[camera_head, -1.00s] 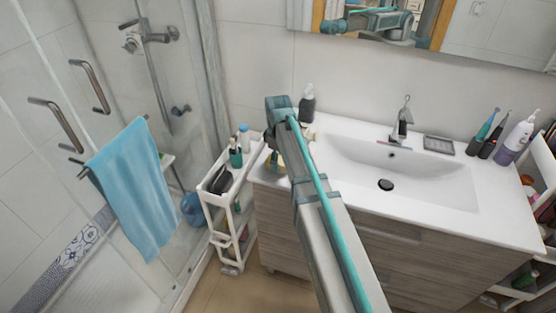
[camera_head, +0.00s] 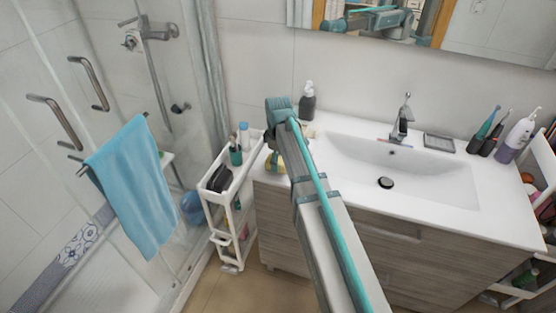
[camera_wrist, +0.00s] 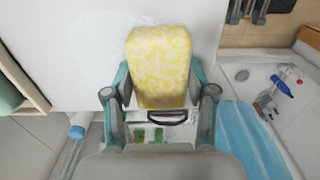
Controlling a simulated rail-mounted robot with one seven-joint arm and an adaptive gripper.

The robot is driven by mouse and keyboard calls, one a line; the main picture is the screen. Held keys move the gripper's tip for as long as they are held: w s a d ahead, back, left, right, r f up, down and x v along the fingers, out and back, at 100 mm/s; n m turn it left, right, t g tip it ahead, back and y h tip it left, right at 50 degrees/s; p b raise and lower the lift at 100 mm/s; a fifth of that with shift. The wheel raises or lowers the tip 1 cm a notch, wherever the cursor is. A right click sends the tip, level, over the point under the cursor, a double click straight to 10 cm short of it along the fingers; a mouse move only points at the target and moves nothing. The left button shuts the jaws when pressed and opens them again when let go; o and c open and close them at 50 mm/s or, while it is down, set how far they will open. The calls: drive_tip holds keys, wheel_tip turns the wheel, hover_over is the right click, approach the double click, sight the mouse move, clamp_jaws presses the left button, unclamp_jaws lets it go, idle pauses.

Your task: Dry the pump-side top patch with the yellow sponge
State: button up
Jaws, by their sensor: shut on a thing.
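The yellow sponge (camera_wrist: 160,65) has a pale mottled face and sits between the fingers of my gripper (camera_wrist: 160,108) in the wrist view. My gripper is shut on it. In the head view the sponge (camera_head: 271,163) shows partly at the left end of the white countertop (camera_head: 420,200), below my arm's bend. My arm hides most of the gripper there. A faint greyish patch (camera_wrist: 98,62) shows on the white surface left of the sponge in the wrist view. Whether the sponge touches the surface, I cannot tell. A dark pump bottle (camera_head: 307,103) stands at the counter's back left.
A white slim cart (camera_head: 230,185) with bottles and a black item stands left of the counter. A blue towel (camera_head: 135,185) hangs on the shower door. The sink basin (camera_head: 395,175) lies right of my arm. Toothbrushes and bottles stand at the counter's right end.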

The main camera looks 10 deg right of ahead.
drive_tip(key=shift+f, duration=0.15)
drive_tip(key=shift+w, duration=0.1)
